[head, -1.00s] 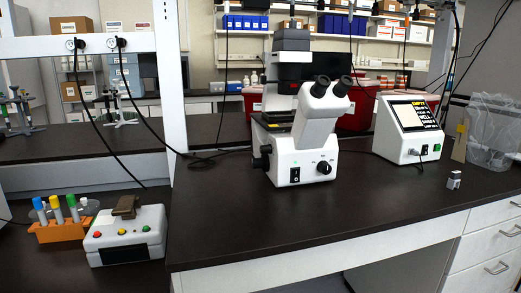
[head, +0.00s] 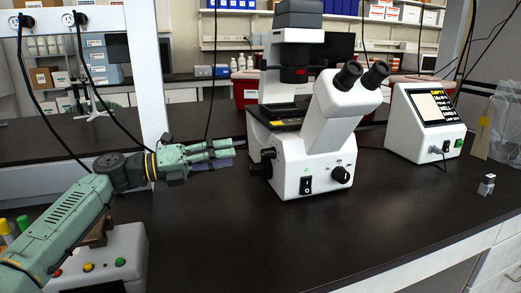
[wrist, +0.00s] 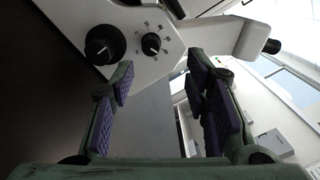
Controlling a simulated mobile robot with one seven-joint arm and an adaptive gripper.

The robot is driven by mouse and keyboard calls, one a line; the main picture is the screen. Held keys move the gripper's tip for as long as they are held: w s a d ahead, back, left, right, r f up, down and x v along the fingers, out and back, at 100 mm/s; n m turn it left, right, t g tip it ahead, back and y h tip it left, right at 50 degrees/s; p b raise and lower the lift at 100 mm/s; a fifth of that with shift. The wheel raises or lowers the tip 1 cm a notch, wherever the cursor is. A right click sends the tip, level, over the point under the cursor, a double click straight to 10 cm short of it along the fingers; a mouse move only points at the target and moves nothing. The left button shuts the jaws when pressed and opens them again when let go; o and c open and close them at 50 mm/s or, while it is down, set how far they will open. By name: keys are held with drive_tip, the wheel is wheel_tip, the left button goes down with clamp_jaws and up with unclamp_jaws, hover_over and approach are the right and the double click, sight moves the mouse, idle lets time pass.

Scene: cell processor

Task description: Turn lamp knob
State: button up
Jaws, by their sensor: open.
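The white microscope (head: 330,140) stands on the dark bench, right of my gripper (head: 226,154). A black round knob (head: 342,175) is on its front face, beside a black rocker switch (head: 306,185). Black knobs (head: 261,168) stick out from its left side. In the wrist view, a large black knob (wrist: 104,45) and a smaller black knob (wrist: 151,44) with marks around it show on the white body, beyond the fingertips. My gripper (wrist: 160,72) is open and empty, its purple pads apart and touching no knob. I cannot tell which knob is for the lamp.
A white device with a screen (head: 425,120) stands at the right, with a small grey block (head: 487,184) near it. A white box with coloured buttons (head: 120,245) is at lower left, partly behind my arm. The bench in front of the microscope is clear.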

sight(262, 154)
drive_tip(key=p+x, duration=0.1)
drive_tip(key=x, duration=0.2)
drive_tip(key=p+x, duration=0.1)
drive_tip(key=x, duration=0.2)
drive_tip(key=f+p+x, duration=0.1)
drive_tip(key=x, duration=0.3)
drive_tip(key=shift+w+f, duration=0.1)
drive_tip(key=shift+w, duration=0.1)
drive_tip(key=shift+c, duration=0.3)
clamp_jaws()
